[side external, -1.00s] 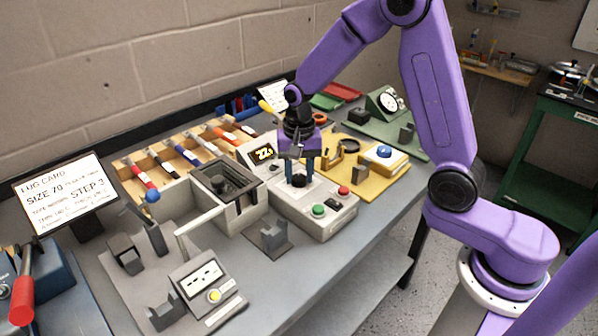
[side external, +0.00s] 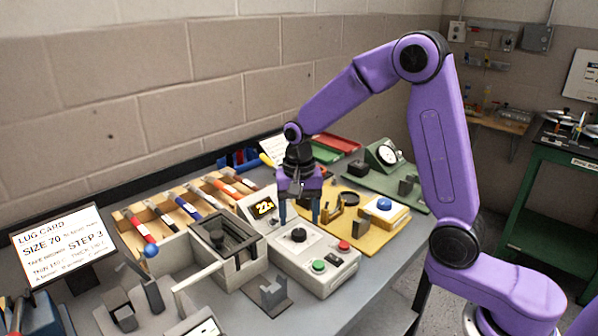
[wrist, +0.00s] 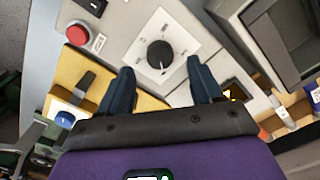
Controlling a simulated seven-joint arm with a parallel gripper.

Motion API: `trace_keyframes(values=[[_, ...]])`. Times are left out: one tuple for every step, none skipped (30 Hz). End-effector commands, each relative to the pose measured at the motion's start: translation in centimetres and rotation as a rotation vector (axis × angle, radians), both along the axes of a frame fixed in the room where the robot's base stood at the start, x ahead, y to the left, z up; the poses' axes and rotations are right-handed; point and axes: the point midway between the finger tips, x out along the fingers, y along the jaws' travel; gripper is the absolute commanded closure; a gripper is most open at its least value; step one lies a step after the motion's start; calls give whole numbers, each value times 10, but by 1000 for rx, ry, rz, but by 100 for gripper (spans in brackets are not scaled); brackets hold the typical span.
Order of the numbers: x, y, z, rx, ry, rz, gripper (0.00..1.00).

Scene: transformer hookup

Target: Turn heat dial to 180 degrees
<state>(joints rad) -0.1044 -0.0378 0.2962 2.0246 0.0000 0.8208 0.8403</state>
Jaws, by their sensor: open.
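The heat dial is a round black knob (wrist: 160,55) with a pale pointer line on a white marked plate (wrist: 187,39), on top of the grey control box. It also shows in the side view (side external: 298,235). The scale numbers are too small to read. The display (side external: 263,208) at the back of the box reads about 22, its last character unclear. My gripper (wrist: 160,80) is open and empty, its two dark blue fingers spread. In the side view my gripper (side external: 299,212) is above and slightly behind the dial, apart from it.
A green button (side external: 319,266) and a red button (side external: 344,246) sit on the control box front. A grey open-topped unit (side external: 228,248) stands to the left. A yellow board (side external: 372,236) with fixtures lies right. A lug card (side external: 66,246) stands at far left.

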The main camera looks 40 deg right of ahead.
Motion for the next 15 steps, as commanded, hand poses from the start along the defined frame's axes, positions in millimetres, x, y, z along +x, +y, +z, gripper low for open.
trace_keyframes(values=[[2,0,12,2,-9,0,35],[1,0,19,1,-8,0,35],[1,0,27,1,-8,0,35],[1,0,34,1,-8,0,35],[1,0,40,1,-8,0,35],[1,0,49,1,-8,0,35],[1,0,55,1,-8,0,35],[1,0,62,1,-7,0,35],[1,0,70,1,-6,0,35],[1,0,76,1,-8,0,35],[1,0,82,1,-8,0,35],[1,0,90,1,-7,0,35],[1,0,96,0,-6,0,35],[1,0,101,1,-6,0,35],[1,0,108,1,-6,0,35]])
